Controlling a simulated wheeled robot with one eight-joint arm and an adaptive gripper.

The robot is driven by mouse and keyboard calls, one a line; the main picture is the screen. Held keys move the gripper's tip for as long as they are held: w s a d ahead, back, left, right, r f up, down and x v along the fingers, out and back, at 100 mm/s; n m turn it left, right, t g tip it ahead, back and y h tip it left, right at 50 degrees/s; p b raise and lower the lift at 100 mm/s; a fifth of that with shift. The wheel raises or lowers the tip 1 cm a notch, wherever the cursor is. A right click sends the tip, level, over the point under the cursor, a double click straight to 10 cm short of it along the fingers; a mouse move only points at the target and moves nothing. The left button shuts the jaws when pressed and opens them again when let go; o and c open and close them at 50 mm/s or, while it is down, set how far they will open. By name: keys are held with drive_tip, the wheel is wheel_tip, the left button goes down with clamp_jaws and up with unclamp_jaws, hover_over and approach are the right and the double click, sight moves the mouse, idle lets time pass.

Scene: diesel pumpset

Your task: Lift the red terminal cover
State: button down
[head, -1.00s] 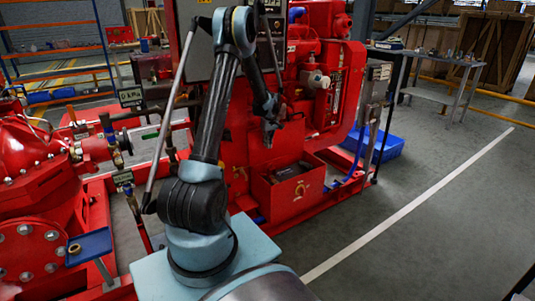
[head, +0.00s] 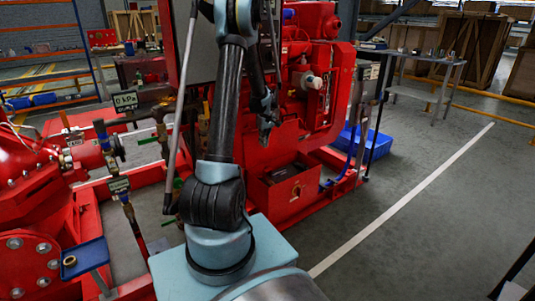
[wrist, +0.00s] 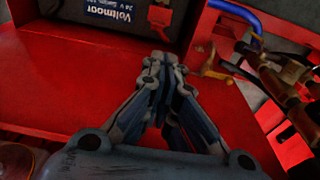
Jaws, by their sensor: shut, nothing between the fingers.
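A black battery (wrist: 110,12) with a "Voltmoor" label sits in a red box at the top of the wrist view. In the head view my gripper (head: 266,130) hangs in front of the red engine, above the battery box (head: 290,197). The cover cannot be made out there.
A brass valve (wrist: 214,66) and a blue hose (wrist: 240,14) lie right of my fingers. The red pumpset (head: 40,170) fills the left. A small blue tray (head: 87,257) holds a ring. A grey table (head: 415,58) stands back right.

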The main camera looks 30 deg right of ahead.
wheel_tip(320, 180, down, 13)
drive_tip(key=w, duration=0.1)
drive_tip(key=shift+w, duration=0.2)
drive_tip(key=shift+f, duration=0.1)
drive_tip(key=shift+w, duration=0.1)
idle(0.4)
drive_tip(key=shift+w+f, duration=0.4)
drive_tip(key=shift+w, duration=0.2)
drive_tip(key=shift+w+f, duration=0.35)
drive_tip(key=shift+w, duration=0.25)
drive_tip(key=shift+s, duration=0.1)
